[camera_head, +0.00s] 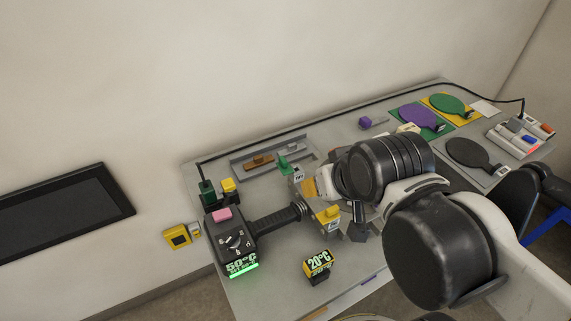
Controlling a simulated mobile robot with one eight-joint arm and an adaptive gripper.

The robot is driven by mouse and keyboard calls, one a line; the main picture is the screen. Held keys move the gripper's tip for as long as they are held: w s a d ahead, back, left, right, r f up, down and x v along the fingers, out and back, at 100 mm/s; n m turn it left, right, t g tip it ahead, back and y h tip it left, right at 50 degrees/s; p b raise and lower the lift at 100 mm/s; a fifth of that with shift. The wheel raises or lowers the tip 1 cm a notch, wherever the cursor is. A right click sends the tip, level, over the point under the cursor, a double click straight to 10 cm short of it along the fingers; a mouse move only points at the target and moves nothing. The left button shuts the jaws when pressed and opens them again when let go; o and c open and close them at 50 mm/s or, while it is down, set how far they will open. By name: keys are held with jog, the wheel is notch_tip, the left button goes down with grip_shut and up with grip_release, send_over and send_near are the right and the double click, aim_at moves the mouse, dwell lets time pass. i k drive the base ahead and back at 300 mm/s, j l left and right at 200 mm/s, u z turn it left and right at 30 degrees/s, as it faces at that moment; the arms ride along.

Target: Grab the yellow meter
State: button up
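The yellow meter (319,265) is a small yellow and black device whose display reads 20°C. It stands upright near the front edge of the grey cart top, with clear surface around it. My arm comes in from the lower right and its dark wrist hangs over the middle of the cart, behind and to the right of the meter. A dark finger-like part of my gripper (358,220) shows below the wrist, apart from the meter. The rest of my gripper is hidden by the wrist, so its opening cannot be made out.
A black heating tool (238,238) reading 50°C stands left of the meter, its handle pointing right. A grey fixture with a yellow block (328,213) stands behind the meter. Colored paddles (447,104) lie at the back right.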

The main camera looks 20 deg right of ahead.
aim_at(315, 265)
jog(key=k+j, duration=0.15)
jog(key=k, duration=0.4)
jog(key=k+j+z, duration=0.15)
jog(key=k, duration=0.45)
jog(key=k+j, duration=0.15)
jog(key=k, duration=0.4)
jog(key=z, duration=0.05)
